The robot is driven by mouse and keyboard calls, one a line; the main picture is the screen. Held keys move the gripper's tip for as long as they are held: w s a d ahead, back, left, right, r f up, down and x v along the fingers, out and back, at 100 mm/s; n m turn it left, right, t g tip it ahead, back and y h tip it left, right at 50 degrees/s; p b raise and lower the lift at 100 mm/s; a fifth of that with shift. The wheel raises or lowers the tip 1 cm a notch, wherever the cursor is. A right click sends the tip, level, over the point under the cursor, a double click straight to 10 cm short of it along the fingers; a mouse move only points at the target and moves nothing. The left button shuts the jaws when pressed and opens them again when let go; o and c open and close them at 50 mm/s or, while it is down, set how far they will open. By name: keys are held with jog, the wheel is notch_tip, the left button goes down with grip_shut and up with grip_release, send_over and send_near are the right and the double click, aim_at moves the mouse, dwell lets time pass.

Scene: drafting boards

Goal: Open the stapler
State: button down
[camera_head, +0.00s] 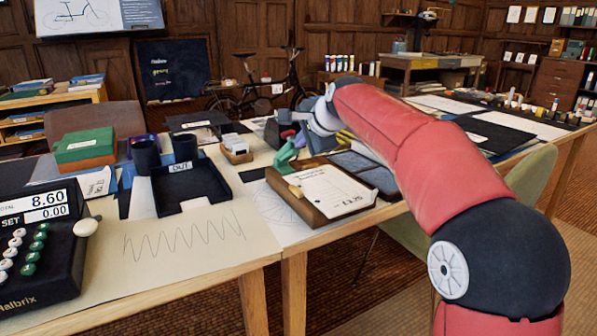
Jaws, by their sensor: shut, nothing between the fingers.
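A green stapler-like object (286,155) stands on the desk at the middle of the head view, just behind the clipboard. Its upper part slants up to the right. It is too small to tell how far its top is raised from its base. My red arm reaches in from the lower right, and its pale wrist is just behind and right of the green object. My gripper (284,130) is a small dark shape beside the top of the green object. It is shut and holds nothing. I cannot tell whether it touches the green object.
A wooden clipboard with a paper (331,190) lies in front of the green object. A small white-topped box (236,150) and a black OUT tray (189,186) stand to the left. Yellow items and dark pads lie near my wrist.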

jog(key=shift+r, duration=0.1)
jog(key=shift+w+a+r, duration=0.3)
jog(key=shift+w+r, duration=0.2)
jog(key=shift+r, duration=0.3)
jog(key=shift+w+a+r, duration=0.45)
jog(key=shift+w+r, duration=0.1)
jog(key=shift+w, duration=0.15)
jog(key=shift+w+a+r, duration=0.45)
jog(key=shift+w+r, duration=0.05)
jog(key=shift+w, duration=0.15)
jog(key=shift+a, duration=0.1)
